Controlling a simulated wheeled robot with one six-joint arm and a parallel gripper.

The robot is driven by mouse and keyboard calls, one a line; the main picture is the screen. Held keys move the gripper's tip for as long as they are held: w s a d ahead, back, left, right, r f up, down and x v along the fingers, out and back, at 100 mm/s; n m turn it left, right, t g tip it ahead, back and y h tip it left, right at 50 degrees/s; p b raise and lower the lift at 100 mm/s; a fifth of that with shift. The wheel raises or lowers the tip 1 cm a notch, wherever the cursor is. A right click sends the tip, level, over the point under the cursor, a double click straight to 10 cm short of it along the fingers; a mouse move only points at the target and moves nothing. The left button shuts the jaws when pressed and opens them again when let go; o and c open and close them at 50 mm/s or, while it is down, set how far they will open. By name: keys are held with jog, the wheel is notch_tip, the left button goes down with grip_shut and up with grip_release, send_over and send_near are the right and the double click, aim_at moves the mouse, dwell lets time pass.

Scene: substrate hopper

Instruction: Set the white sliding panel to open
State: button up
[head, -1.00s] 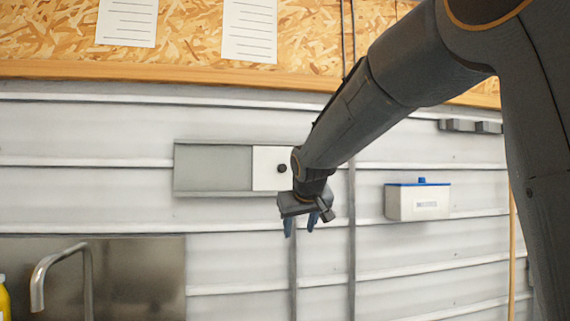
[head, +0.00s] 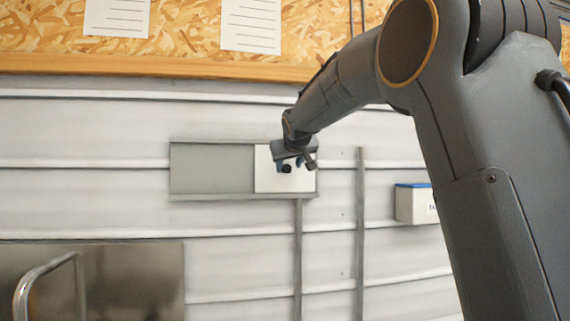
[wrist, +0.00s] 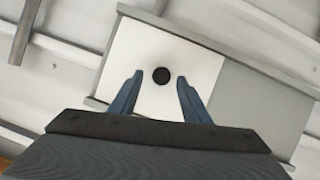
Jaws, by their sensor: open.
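The white sliding panel (head: 268,180) sits at the right end of a grey framed track (head: 243,196) on the wall. A round dark knob (head: 286,169) is on the panel. To its left in the head view is a grey area (head: 212,168) of the frame. In the wrist view the white panel (wrist: 140,52) and its knob (wrist: 161,75) lie ahead of my gripper (wrist: 158,88). My gripper (head: 288,166) is open, with its blue fingers on either side of the knob. I cannot tell whether they touch the knob.
A white box with a blue lid (head: 412,203) is on the wall to the right. A metal tap (head: 50,280) and steel backsplash (head: 130,280) are at lower left. Thin vertical conduits (head: 360,240) run below and right of the panel.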

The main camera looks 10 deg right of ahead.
jog(key=shift+x, duration=0.8)
jog(key=shift+a, duration=0.1)
